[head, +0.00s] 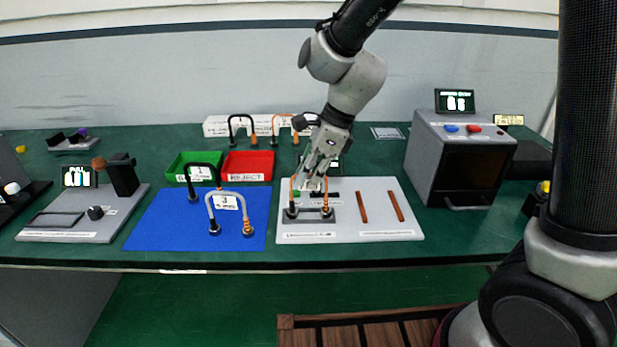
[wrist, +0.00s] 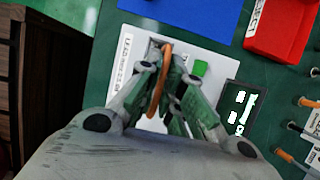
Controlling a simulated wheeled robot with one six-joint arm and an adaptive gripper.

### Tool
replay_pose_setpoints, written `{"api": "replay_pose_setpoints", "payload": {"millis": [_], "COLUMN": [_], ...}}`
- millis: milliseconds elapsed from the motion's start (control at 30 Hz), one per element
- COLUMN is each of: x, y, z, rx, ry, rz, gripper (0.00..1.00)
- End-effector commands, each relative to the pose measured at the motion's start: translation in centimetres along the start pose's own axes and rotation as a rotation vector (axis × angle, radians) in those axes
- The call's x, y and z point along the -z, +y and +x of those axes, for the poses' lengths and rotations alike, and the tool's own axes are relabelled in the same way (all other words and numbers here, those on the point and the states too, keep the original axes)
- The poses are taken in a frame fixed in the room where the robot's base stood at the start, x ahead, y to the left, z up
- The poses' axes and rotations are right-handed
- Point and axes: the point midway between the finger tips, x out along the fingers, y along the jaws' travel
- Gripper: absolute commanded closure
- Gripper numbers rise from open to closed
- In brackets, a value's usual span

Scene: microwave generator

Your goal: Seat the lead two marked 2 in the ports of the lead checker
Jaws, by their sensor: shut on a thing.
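My gripper (head: 316,188) is shut on an orange lead (head: 292,190), near the top of its arch. The lead stands upright over the dark port block (head: 309,217) of the lead checker (head: 350,229), with its two ends at the ports. I cannot tell how deep the ends sit. In the wrist view the orange lead (wrist: 157,88) runs between the fingers (wrist: 163,75), and the ports are mostly hidden. No mark 2 is readable on it. The checker's display (wrist: 238,108) is partly behind my gripper in the head view.
Two brown strips (head: 363,207) lie on the checker's board. A blue mat (head: 150,220) at left holds a black lead (head: 190,185) and a pale lead (head: 211,207). Green (head: 182,163) and red (head: 248,155) bins and a rack (head: 215,126) stand behind. A microwave (head: 440,160) stands right.

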Motion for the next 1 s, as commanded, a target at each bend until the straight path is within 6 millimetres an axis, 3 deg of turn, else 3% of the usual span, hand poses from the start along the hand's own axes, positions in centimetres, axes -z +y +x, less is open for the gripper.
{"api": "replay_pose_setpoints", "payload": {"millis": [367, 400, 500, 833, 1000], "x": [0.3, 0.3, 0.3, 0.2, 0.1], "y": [0.0, 0.0, 0.0, 0.0, -0.1], "z": [0.7, 0.7, 0.7, 0.4, -1.8], "rx": [0.0, 0.0, 0.0, 0.001, 0.004], "ry": [0.0, -0.001, -0.001, -0.001, -0.003], "rz": [0.001, 0.0, 0.0, -0.001, -0.001], "gripper": [1.0, 0.86, 0.7, 0.7, 0.7]}}
